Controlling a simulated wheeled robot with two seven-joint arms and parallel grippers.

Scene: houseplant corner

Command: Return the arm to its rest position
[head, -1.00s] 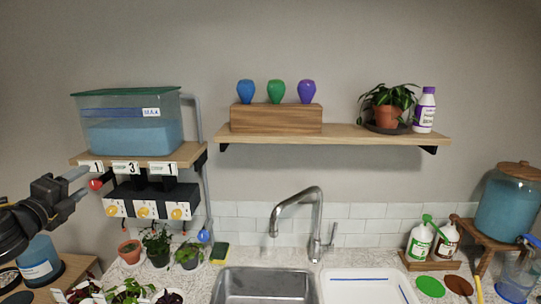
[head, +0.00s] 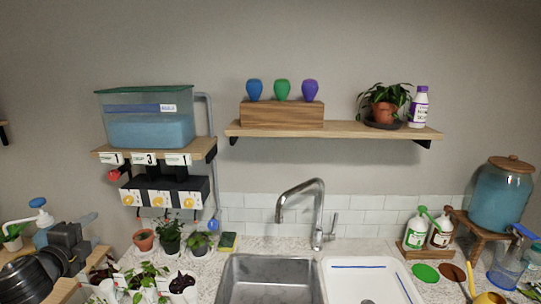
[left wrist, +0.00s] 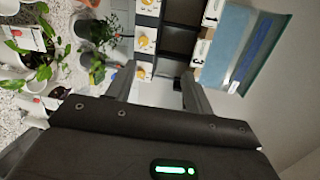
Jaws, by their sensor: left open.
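My left gripper (head: 88,228) is at the lower left of the head view, in front of a blue pump bottle (head: 41,215) that it partly hides. Its fingers are apart with nothing between them. In the left wrist view the open fingers (left wrist: 155,88) point towards the dispenser with yellow knobs (left wrist: 145,40). The same dispenser (head: 165,192) hangs under the small shelf in the head view, apart from the gripper. My right gripper is in neither view.
Potted seedlings (head: 145,278) stand just right of my left arm. The steel sink (head: 268,280) and white tray (head: 365,285) lie in the middle. A blue-liquid tank (head: 150,130) sits on the small shelf (head: 200,149). The air above the sink is free.

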